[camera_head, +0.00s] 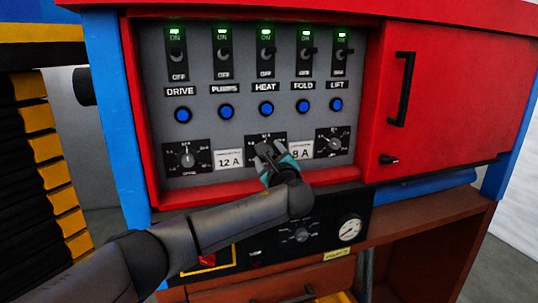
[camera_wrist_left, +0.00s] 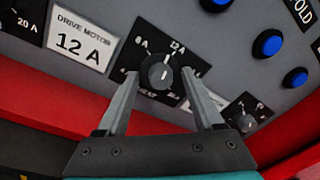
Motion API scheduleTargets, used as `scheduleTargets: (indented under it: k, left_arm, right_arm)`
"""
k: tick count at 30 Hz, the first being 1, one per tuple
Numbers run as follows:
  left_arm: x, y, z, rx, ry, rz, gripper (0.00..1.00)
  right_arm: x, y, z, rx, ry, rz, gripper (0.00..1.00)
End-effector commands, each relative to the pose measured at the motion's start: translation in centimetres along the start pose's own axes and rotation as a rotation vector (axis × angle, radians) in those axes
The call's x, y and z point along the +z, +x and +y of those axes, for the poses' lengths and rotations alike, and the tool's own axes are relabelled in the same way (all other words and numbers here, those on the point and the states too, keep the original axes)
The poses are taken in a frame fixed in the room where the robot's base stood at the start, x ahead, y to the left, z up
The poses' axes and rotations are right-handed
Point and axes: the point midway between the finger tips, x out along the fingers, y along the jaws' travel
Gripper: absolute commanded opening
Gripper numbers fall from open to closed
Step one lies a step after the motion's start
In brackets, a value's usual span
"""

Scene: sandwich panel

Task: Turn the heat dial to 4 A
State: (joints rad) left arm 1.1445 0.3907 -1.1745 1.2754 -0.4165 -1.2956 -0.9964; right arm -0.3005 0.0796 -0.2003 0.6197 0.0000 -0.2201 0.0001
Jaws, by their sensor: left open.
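The heat dial (camera_wrist_left: 158,78) is a black round knob on a black plate, the middle of three dials along the bottom of the grey panel. In the wrist view its scale shows 8 A and 12 A at the top; a short white mark is on the knob, but which value it points to is hard to tell. My left gripper (camera_head: 268,152) is open in front of this dial and hides most of it in the head view. In the wrist view its two fingers stand on either side of the knob, with visible gaps. My right gripper is not in view.
A left dial (camera_head: 187,156) and a right dial (camera_head: 332,142) flank it, with 12 A (camera_head: 228,159) and 8 A (camera_head: 300,150) labels between. Blue buttons (camera_head: 266,108) and switches with green lights sit above. The red frame's lower ledge (camera_head: 215,190) runs just below.

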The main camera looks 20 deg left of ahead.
Motion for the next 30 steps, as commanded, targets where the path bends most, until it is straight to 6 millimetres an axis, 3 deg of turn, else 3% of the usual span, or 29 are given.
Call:
scheduleTargets:
  k: [3, 21, 30]
  left_arm:
    - [0.00, -0.02, -0.02, 0.000, 0.000, 0.000, 0.66]
    - [0.00, -0.03, 0.01, 0.000, 0.001, 0.000, 0.00]
    - [-0.04, -0.03, 0.06, 0.001, -0.006, 0.000, 0.00]
  right_arm:
    - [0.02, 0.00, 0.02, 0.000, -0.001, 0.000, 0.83]
    - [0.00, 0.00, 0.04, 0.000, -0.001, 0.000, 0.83]
    - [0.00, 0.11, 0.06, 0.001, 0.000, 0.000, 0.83]
